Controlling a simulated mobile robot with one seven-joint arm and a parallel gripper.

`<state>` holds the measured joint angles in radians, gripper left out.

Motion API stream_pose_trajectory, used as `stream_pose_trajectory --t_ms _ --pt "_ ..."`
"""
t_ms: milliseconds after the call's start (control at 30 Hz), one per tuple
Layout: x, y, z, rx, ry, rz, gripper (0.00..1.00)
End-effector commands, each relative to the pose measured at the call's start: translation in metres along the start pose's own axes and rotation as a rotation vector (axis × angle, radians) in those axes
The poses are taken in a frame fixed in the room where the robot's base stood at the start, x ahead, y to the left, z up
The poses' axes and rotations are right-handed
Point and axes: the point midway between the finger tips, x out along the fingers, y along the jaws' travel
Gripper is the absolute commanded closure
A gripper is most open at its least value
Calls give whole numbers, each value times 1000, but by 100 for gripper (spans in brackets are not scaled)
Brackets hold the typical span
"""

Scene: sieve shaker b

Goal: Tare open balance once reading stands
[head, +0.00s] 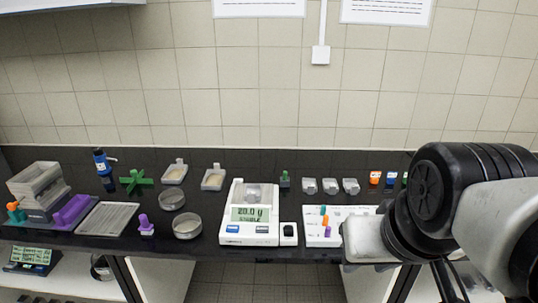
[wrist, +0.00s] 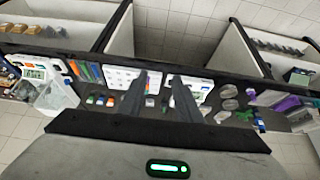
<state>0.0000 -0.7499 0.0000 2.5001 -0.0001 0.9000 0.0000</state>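The white balance (head: 236,206) stands on the black bench in the middle of the head view. Its lit display (head: 250,214) shows about 20.0, with a smaller line below that I cannot read surely. In the wrist view the balance (wrist: 200,87) is partly behind the right finger. My gripper (wrist: 163,80) is open and empty, above the bench. In the head view my arm hides its fingers.
A white rack (head: 350,211) with coloured pieces stands right of the balance, and a small white box (head: 289,234) lies between them. Round dishes (head: 187,226), a purple piece (head: 146,226) and a green cross (head: 135,181) are to the left. Small grey containers (head: 330,186) stand behind.

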Motion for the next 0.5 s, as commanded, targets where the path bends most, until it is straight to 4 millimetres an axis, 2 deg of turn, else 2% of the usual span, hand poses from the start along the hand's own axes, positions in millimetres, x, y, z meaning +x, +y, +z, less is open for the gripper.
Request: stream_pose_trajectory --t_ms 167,367,500 --pt "0 0 0 0 0 0 69" --pt "0 0 0 0 0 0 99" --pt "0 0 0 0 0 0 100"
